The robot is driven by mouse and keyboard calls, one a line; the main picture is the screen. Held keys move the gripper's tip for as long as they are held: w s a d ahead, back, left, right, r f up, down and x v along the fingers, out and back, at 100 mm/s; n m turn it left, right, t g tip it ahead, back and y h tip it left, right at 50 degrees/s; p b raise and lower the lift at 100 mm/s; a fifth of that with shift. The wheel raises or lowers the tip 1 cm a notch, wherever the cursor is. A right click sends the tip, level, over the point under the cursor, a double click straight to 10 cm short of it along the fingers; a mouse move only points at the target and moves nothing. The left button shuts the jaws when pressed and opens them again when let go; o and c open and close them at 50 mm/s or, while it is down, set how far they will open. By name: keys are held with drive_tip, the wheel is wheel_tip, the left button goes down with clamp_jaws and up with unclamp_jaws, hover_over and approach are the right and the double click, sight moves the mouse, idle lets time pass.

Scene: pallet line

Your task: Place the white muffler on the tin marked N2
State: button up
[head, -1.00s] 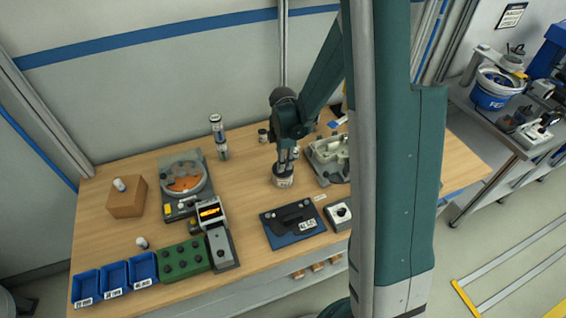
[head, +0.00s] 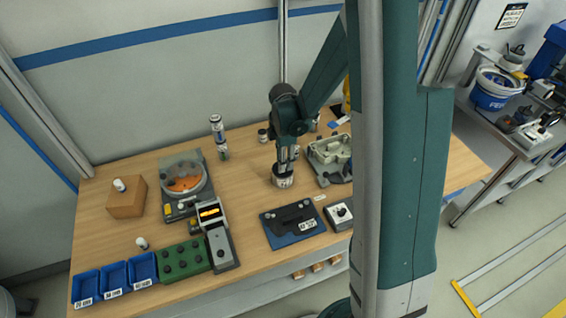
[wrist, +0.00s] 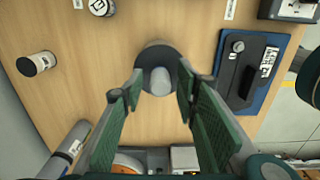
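A pale grey-white cylinder, seemingly the white muffler (wrist: 160,81), stands upright on the dark top of a tin (wrist: 147,54). In the head view this tin (head: 283,181) is near the table's middle; its marking is too small to read. My gripper (wrist: 160,92) points down over it. Its green-padded fingers are apart, one on each side of the cylinder, with a visible gap on both sides. In the head view my gripper (head: 286,164) hides the cylinder.
Another tin (wrist: 36,64) and a labelled tin (wrist: 101,6) stand nearby. A blue plate with a black handle (head: 292,224) lies in front. A device with an orange disc (head: 185,184) is left. A brown box (head: 127,197) carries a small white-topped piece; another piece (head: 142,243) stands on the table.

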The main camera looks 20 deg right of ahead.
drive_tip(key=shift+r, duration=5.4)
drive_tip(key=s+a+r+m+t, duration=0.3)
drive_tip(key=s+r+m, duration=0.6)
drive_tip(key=r, duration=0.4)
drive_tip(key=s+a+r+m+t, duration=0.1)
drive_tip(key=s+r+m+t, duration=0.1)
drive_tip(key=s+m, duration=0.2)
drive_tip(key=s+a+r+m+t, duration=0.2)
drive_tip(key=s+m, duration=0.3)
drive_tip(key=s, duration=0.6)
drive_tip(key=shift+r, duration=0.2)
drive_tip(key=shift+s+f, duration=0.1)
drive_tip(key=shift+f, duration=0.05)
